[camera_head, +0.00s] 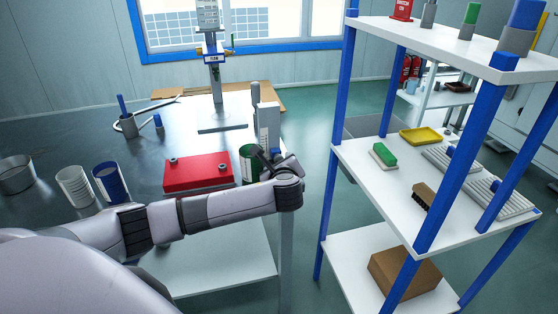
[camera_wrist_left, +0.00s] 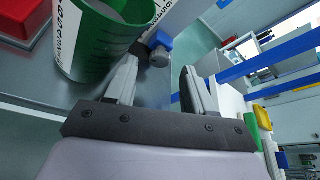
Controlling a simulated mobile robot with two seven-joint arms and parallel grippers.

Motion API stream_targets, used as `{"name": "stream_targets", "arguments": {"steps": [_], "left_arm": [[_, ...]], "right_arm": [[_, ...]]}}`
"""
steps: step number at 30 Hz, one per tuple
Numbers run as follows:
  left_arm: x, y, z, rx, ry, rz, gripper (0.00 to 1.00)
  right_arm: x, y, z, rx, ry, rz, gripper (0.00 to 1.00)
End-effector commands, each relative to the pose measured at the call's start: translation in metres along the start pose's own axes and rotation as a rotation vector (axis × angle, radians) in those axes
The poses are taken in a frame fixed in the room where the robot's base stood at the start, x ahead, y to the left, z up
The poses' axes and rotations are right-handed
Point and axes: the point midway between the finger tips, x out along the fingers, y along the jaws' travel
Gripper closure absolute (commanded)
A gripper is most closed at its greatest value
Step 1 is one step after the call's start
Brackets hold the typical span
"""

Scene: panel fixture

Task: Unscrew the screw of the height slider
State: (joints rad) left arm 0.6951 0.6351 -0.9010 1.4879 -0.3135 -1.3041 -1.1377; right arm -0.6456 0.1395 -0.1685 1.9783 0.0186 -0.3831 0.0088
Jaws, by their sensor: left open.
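In the left wrist view a blue slider block (camera_wrist_left: 158,41) sits on a white scale (camera_wrist_left: 181,18) with dark marks. A round grey screw knob (camera_wrist_left: 160,57) sticks out of the block towards my gripper. My left gripper (camera_wrist_left: 160,78) is open and empty; the knob lies just beyond the gap between its fingertips, seemingly apart from them. In the head view my left gripper (camera_head: 273,157) is at the right edge of the dark table, in front of a white upright (camera_head: 268,122). The slider and knob cannot be made out there. My right gripper is not in view.
A green can (camera_head: 247,160) stands close beside my left gripper, with a red box (camera_head: 198,171) left of it. A white shelf (camera_head: 375,194) with blue posts stands right, across a floor gap.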

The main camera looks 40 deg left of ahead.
Motion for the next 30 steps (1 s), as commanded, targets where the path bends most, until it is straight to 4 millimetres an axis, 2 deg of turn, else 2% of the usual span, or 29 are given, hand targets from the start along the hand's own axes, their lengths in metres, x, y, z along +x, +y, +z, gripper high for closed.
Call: {"name": "stream_targets", "arguments": {"steps": [4,10,30], "left_arm": [[-0.020,0.000,0.000,-0.001,0.002,-0.001,0.47],[-0.035,0.000,0.000,-0.002,0.001,0.000,0.47],[-0.037,0.000,0.000,-0.001,0.001,0.001,0.47]], "right_arm": [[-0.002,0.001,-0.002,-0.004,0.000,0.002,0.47],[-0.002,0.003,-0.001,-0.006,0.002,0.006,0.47],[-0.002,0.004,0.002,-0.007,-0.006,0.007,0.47]]}}
